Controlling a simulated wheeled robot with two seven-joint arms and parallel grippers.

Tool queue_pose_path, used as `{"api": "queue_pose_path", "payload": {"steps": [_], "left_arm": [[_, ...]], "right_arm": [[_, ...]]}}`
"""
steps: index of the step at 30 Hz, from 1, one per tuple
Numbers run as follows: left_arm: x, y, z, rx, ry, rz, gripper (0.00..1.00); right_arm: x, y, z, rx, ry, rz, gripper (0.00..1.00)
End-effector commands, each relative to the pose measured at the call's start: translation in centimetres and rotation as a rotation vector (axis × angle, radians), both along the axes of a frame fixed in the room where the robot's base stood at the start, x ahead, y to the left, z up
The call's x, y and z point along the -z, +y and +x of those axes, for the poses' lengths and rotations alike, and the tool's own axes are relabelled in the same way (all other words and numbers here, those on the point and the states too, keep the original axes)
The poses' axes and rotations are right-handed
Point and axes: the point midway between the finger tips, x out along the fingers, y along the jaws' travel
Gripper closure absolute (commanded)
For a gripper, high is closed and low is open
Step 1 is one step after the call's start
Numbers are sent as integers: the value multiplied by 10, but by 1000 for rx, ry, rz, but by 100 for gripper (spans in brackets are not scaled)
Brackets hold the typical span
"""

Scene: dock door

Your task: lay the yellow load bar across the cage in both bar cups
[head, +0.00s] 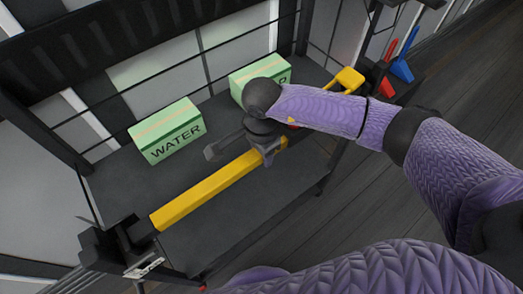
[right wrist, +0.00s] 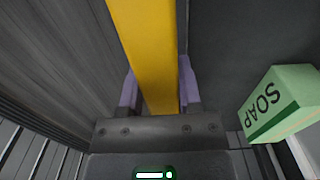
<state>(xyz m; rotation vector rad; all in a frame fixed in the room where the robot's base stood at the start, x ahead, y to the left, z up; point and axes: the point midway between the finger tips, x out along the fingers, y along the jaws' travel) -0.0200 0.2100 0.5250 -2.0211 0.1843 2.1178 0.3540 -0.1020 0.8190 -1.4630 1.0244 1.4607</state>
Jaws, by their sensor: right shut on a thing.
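The yellow load bar (head: 205,191) runs diagonally across the front of the cage in the head view. My right gripper (head: 268,152) is shut on it near its right part. In the right wrist view the bar (right wrist: 148,45) passes between the two purple fingers of the right gripper (right wrist: 158,92). The bar's left end is close to a black fitting (head: 138,233), perhaps a bar cup; I cannot tell whether it is seated. My right forearm hides what lies beyond the bar's right part, and no right cup shows clearly. My left gripper is not in view.
A green WATER box (head: 167,131) and a second green box (head: 259,76), marked SOAP in the right wrist view (right wrist: 281,103), stand on the dark cage floor (head: 205,245). A yellow piece (head: 348,80), a red tool (head: 389,50) and a blue tool (head: 403,62) are at the right.

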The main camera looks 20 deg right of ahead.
Motion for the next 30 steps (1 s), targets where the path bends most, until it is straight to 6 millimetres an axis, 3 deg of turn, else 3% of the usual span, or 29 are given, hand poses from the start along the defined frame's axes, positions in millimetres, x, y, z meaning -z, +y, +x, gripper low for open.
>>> {"api": "queue_pose_path", "payload": {"steps": [6,7,12,19,22,30], "left_arm": [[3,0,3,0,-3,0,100],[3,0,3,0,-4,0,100],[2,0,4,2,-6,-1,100],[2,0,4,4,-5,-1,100],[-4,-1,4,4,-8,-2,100],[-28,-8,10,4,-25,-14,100]], "right_arm": [[3,0,1,0,-2,1,100],[3,0,0,0,0,-1,52],[2,0,0,1,0,0,21],[1,0,0,1,0,0,21],[-9,0,0,1,-2,1,21],[-85,0,1,0,-6,1,21]]}}
